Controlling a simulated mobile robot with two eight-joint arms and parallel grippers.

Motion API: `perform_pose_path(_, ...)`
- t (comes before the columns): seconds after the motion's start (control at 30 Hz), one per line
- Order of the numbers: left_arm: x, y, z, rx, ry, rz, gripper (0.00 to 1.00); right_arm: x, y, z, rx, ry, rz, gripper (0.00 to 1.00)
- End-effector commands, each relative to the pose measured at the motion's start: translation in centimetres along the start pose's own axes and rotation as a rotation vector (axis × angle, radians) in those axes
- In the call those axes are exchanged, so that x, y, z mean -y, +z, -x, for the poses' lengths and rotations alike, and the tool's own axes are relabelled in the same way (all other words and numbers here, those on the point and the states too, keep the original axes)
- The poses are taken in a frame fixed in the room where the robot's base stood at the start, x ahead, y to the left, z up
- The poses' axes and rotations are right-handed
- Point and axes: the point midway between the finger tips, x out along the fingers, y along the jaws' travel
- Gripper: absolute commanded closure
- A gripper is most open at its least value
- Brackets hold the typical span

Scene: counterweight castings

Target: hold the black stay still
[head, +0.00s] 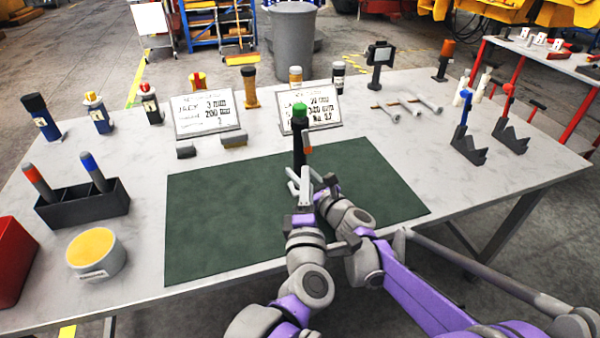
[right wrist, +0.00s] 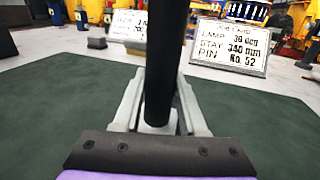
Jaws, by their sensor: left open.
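The black stay (head: 299,148), an upright dark rod with a green top, stands over the green mat (head: 220,220). In the right wrist view the stay (right wrist: 164,70) runs down between the fingers of my right gripper (right wrist: 163,85), and both fingertips appear to touch its sides. In the head view my right gripper (head: 317,178) comes in from the right, low beside the stay. My left gripper (head: 297,182) is open, its pale fingers low in front of the stay. The foot of the stay is hidden by the grippers.
Two lettered cards (head: 206,113) (head: 312,108) stand behind the mat. A black holder (head: 85,205) and a yellow-topped tub (head: 95,253) are at left. Grey T-handled tools (head: 405,103) and black brackets (head: 468,148) are at right. Most of the mat is clear.

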Motion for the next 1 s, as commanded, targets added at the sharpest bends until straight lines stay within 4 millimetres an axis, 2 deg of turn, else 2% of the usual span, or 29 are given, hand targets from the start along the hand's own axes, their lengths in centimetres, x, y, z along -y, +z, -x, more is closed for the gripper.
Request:
perform_pose_path(0.03, 0.0, 0.0, 0.0, 0.0, 0.0, 0.0, 0.5, 0.0, 0.0, 0.01, 0.0, 0.0, 0.0, 0.76)
perform_pose_path(0.17, 0.0, 0.0, 0.0, 0.0, 0.0, 0.0, 0.5, 0.0, 0.0, 0.01, 0.0, 0.0, 0.0, 1.0)
perform_pose_path(1.0, 0.0, 0.0, 0.0, 0.0, 0.0, 0.0, 0.5, 0.0, 0.0, 0.02, 0.0, 0.0, 0.0, 1.0)
